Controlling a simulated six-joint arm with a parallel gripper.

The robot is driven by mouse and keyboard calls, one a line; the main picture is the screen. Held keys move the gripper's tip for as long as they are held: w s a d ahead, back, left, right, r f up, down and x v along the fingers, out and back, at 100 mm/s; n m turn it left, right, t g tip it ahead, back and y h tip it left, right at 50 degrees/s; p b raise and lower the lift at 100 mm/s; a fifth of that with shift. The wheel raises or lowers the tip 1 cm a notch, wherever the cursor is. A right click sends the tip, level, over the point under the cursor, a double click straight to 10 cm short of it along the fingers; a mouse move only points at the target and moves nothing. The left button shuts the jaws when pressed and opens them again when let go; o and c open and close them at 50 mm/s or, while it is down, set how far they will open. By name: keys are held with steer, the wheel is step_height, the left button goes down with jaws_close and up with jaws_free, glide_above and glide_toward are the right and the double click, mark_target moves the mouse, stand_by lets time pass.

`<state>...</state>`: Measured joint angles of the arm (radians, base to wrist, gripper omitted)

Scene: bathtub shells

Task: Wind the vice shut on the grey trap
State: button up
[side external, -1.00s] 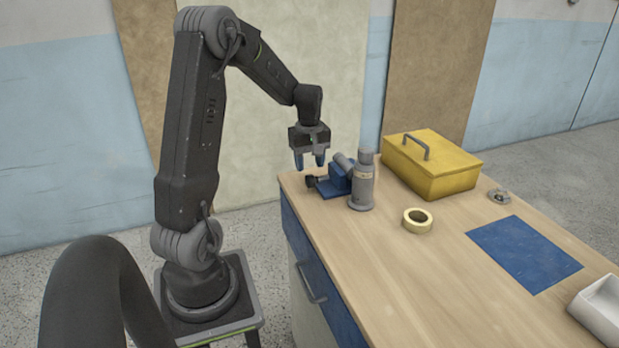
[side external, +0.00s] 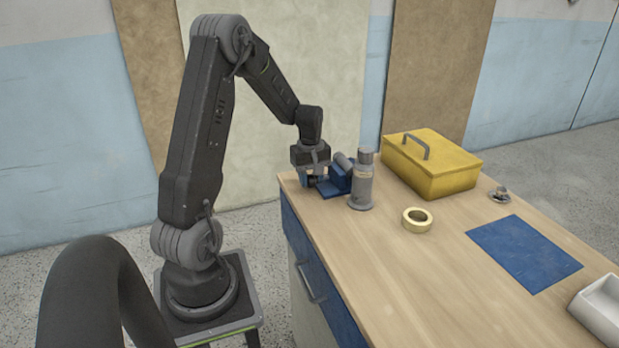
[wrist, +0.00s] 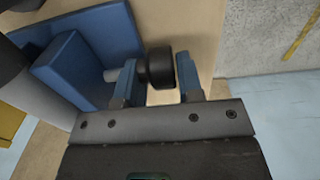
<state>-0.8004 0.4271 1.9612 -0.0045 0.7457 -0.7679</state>
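The blue vice (side external: 338,186) sits at the table's near left corner. The grey trap (side external: 361,184) stands upright beside it, and its grey side pipe (side external: 345,161) reaches over the vice. In the wrist view, the vice's blue jaw block (wrist: 88,68) is at upper left, with part of the grey trap (wrist: 35,98) beyond it. A black round knob (wrist: 161,68) is on the vice's screw. My gripper (side external: 309,181) is down at the knob. In the wrist view, my gripper (wrist: 158,82) has its blue fingers on either side of the knob, apparently with a gap at the left finger.
A yellow toolbox (side external: 432,165) stands behind the trap. A tape roll (side external: 417,220), a small metal part (side external: 500,195), a blue mat (side external: 524,254) and a white tray (side external: 600,312) lie to the right. The middle of the wooden table (side external: 400,290) is clear.

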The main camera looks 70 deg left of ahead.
steer(key=shift+s, duration=0.3)
steer(key=shift+c, duration=1)
steer(key=y, duration=0.4)
steer(key=shift+d+r+y, duration=0.15)
steer(key=shift+d+y, duration=0.05)
steer(key=shift+y, duration=0.1)
steer(key=shift+d+y, duration=0.1)
steer(key=shift+y, duration=2.1)
steer(key=o, duration=0.7)
steer(key=shift+s, duration=0.1)
steer(key=shift+o, duration=0.2)
